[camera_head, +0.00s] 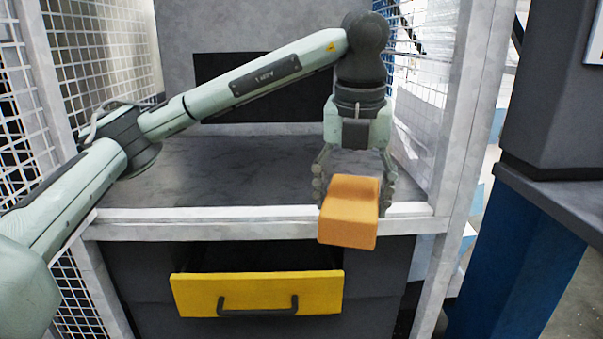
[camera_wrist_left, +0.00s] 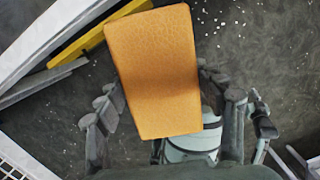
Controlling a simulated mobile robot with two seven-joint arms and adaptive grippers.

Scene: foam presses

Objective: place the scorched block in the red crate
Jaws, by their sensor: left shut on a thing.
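An orange foam block (camera_head: 350,211) is held by my left gripper (camera_head: 354,183), with a finger on each side of it. In the head view it is in front of the press opening, over the frame's front rail. The block also fills the middle of the left wrist view (camera_wrist_left: 155,70), between the fingers of my left gripper (camera_wrist_left: 158,110). A darker brownish band crosses its face in the wrist view; I cannot tell whether this is scorching or shade. No red crate shows in either view. My right gripper is not in view.
A yellow drawer (camera_head: 257,294) with a dark handle stands partly open below the press bed (camera_head: 220,172). White frame posts and mesh panels (camera_head: 105,50) flank the press. A blue pillar with a dark machine (camera_head: 530,240) stands at the right.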

